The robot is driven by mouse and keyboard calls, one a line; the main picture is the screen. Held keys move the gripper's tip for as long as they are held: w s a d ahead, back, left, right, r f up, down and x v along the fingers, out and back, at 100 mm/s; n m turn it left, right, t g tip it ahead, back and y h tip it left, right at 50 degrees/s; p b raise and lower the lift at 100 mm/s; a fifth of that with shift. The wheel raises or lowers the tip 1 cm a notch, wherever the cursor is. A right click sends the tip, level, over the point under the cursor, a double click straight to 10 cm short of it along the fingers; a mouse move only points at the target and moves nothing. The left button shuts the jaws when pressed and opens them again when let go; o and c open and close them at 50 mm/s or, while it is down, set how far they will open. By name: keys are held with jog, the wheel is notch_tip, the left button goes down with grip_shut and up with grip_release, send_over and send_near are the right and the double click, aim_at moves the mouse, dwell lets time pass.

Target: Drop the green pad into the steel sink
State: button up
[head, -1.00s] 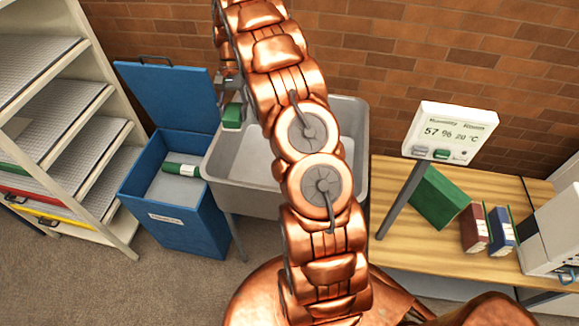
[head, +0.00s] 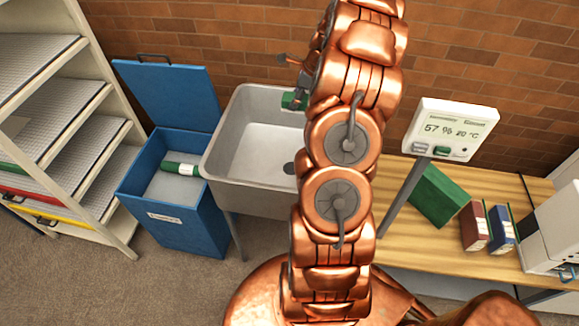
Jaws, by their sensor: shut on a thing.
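The grey steel sink (head: 250,148) stands against the brick wall, left of my copper arm. Its basin looks empty where it shows, with a dark drain near the arm; its right part is hidden behind the arm. My gripper (head: 299,95) is mostly hidden behind the arm. It is shut on the green pad (head: 289,101), of which only a small left part shows. In the picture the pad lies over the back right part of the sink; its exact height above the sink cannot be told.
A blue bin (head: 180,225) with its lid up stands left of the sink and holds a green and white roll (head: 181,169). Right of the arm are a humidity display (head: 450,128) and a wooden table (head: 420,243) with a green box (head: 438,195). Shelves (head: 85,155) stand far left.

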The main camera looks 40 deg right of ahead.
notch_tip(320, 180, down, 6)
jog(key=b, duration=0.2)
jog(key=shift+r+b, duration=0.2)
jog(key=shift+b, duration=0.15)
jog(key=o, duration=1.2)
jog(key=shift+r, duration=0.1)
jog(key=v, duration=1.2)
jog(key=shift+a, duration=0.1)
